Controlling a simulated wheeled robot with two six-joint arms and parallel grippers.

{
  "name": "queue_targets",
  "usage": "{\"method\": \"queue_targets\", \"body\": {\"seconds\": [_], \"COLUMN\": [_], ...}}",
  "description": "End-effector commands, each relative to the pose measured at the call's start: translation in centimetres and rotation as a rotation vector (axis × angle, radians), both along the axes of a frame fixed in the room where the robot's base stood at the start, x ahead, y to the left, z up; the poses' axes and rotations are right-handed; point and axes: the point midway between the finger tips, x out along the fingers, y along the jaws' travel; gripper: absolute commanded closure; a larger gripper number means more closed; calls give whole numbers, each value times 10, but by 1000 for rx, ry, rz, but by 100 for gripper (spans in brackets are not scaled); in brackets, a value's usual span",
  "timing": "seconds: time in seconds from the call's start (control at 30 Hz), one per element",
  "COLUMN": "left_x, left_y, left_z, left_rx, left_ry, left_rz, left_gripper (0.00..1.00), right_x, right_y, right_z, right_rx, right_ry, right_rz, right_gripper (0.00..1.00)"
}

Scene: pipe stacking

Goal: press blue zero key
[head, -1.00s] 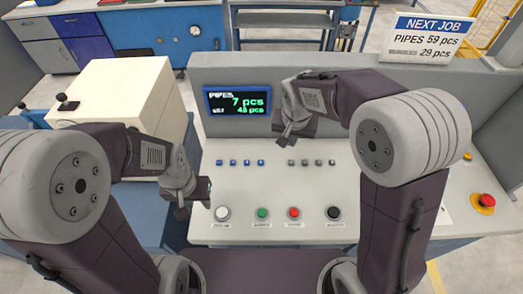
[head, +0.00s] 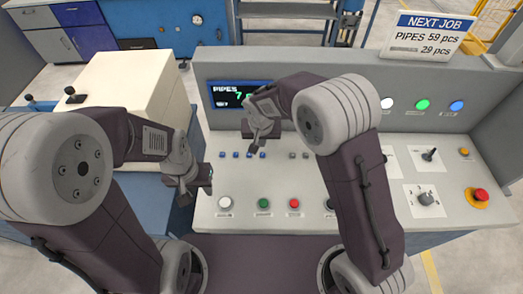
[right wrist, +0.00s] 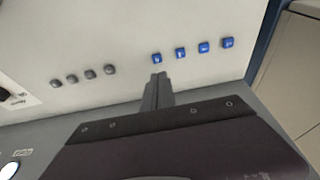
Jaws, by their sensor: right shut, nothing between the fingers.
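A row of several small blue keys (head: 236,155) is on the sloped white panel below the display. They show larger in the right wrist view (right wrist: 180,53), but their labels are too small to read. My right gripper (head: 258,132) is over the panel near the right end of the blue row. In the right wrist view its shut, empty fingers (right wrist: 157,78) point at the blue key (right wrist: 156,58) nearest the grey keys, apart from it in the picture. My left gripper (head: 195,188) hangs at the panel's left edge; its jaw opening is unclear.
Grey keys (head: 292,155) lie right of the blue ones. White, green (head: 263,203) and red buttons line the front. The display (head: 228,94) is partly hidden by my right arm. A red stop button (head: 481,195) is at far right. A cream box (head: 125,85) stands left.

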Motion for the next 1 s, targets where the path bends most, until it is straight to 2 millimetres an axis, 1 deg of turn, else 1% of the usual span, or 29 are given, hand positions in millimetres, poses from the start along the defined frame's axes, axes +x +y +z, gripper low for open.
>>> {"method": "queue_targets", "body": {"seconds": [0.03,0.13,0.2,0.33,0.5,0.8,0.87,1.0], "left_x": [0,0,0,0,0,0,0,0], "left_y": [0,0,0,0,0,0,0,0], "left_z": [3,5,7,9,9,9,5,-14], "left_rx": [0,0,0,0,0,0,0,0], "left_ry": [0,0,0,0,0,0,0,0], "left_rz": [0,0,0,0,0,0,0,0], "left_gripper": [64,64,64,64,64,64,64,64], "right_x": [2,8,9,9,9,9,9,9], "right_y": [-1,-1,-1,0,0,0,0,0], "right_z": [-10,-30,-42,-60,-70,-71,-74,-89], "right_rx": [-3,-2,-2,0,1,1,1,1], "right_ry": [5,4,4,2,0,0,0,-1], "right_rz": [0,-1,1,1,1,0,0,1], "right_gripper": [100,100,100,100,100,100,100,100]}}
